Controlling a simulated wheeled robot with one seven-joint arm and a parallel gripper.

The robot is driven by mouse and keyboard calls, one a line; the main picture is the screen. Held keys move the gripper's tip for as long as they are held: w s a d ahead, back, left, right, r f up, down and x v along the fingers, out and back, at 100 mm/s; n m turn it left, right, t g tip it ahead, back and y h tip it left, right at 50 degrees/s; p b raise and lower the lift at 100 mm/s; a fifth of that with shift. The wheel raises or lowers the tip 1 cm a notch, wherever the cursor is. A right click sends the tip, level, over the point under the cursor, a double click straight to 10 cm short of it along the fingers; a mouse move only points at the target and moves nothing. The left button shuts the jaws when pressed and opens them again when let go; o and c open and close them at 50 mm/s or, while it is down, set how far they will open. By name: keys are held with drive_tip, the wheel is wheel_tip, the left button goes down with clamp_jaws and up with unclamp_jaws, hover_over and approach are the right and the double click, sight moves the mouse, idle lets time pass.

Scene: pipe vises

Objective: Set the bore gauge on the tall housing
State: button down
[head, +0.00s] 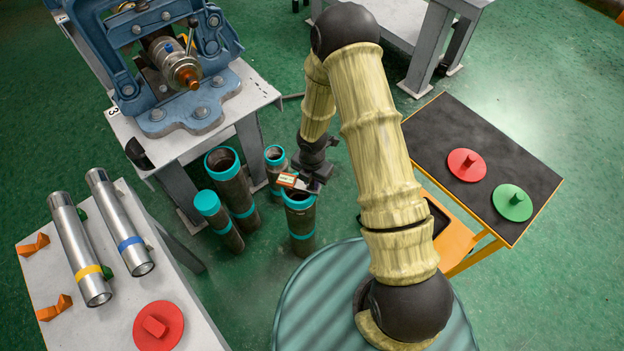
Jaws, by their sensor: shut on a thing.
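My gripper (310,186) points down and is shut on a small device with an orange-and-white face, which looks like the bore gauge (288,180). The gauge is at the mouth of a dark, teal-rimmed pipe housing (302,222). I cannot tell whether it touches the rim or hangs just above it. Other teal-rimmed housings stand on the floor to the left: a wide open one (240,190), one with a teal top (220,220) and a narrow open one (276,160). From this steep angle I cannot tell surely which is tallest.
A blue pipe vise (180,110) stands on a bench behind the housings. A left table (120,318) holds two silver tubes, orange blocks and a red disc. A black-topped cart (450,120) at right carries red and green discs. Green floor is open between.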

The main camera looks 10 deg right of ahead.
drive_tip(key=shift+f, duration=0.25)
drive_tip(key=c, duration=1.1)
unclamp_jaws()
drive_tip(key=shift+c, duration=0.2)
drive_tip(key=shift+r, duration=0.1)
drive_tip(key=shift+r+p, duration=3.15)
drive_tip(key=shift+r, duration=0.3)
